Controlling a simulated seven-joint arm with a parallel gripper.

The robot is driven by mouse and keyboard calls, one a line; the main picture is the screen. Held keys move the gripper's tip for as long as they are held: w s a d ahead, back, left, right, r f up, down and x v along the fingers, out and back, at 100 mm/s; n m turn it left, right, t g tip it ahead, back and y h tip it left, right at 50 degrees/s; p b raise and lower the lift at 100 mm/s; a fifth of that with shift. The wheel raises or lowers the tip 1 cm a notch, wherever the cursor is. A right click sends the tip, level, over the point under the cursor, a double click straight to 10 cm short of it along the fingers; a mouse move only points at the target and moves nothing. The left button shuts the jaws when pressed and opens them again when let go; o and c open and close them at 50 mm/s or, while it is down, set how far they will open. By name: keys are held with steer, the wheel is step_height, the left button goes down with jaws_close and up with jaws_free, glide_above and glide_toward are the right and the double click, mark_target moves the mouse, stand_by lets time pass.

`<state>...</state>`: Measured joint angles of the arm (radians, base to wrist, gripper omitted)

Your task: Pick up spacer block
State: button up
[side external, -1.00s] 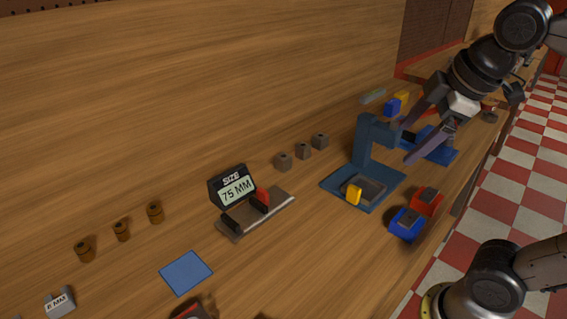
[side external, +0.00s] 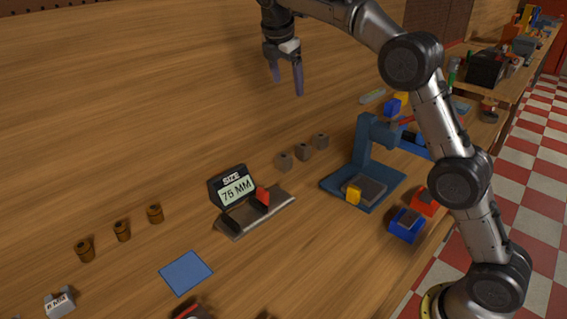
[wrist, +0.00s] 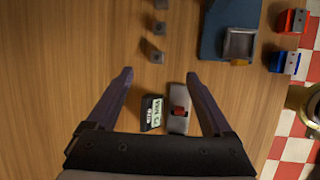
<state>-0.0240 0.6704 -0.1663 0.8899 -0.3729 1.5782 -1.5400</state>
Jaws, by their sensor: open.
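A small grey block (side external: 59,303) with a white "MM" label stands at the lower left in the side view; its number is hard to read. Three small grey pieces (side external: 303,151) stand in a row at mid-table and also show at the top of the wrist view (wrist: 159,29). I cannot tell for certain which is the spacer block. My gripper (side external: 288,86) is open and empty, high above the table and pointing down. In the wrist view its fingers (wrist: 159,76) are spread wide, with the size gauge below them and nothing between the tips.
The size gauge (side external: 238,225) reads 75 MM and carries a red slider. A blue stand (side external: 362,150), a blue block (side external: 407,224) and a red block (side external: 424,201) are to its right. Several brown cylinders (side external: 121,231) and a blue mat (side external: 186,273) are left.

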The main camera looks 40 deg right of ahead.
steer(key=g, duration=0.2)
glide_toward(282, 157)
steer(key=x, duration=0.5)
steer(key=shift+w+d+f, duration=0.15)
steer(key=shift+w+d, duration=0.1)
steer(key=shift+d, duration=0.25)
steer(key=shift+s+a+x, duration=0.1)
steer(key=shift+a+x, duration=0.05)
steer(key=shift+x, duration=1.3)
steer(key=shift+s+a+x, duration=0.1)
steer(key=shift+a+x, duration=0.05)
steer(key=shift+x, duration=1.25)
steer(key=shift+f, duration=0.1)
jaws_close()
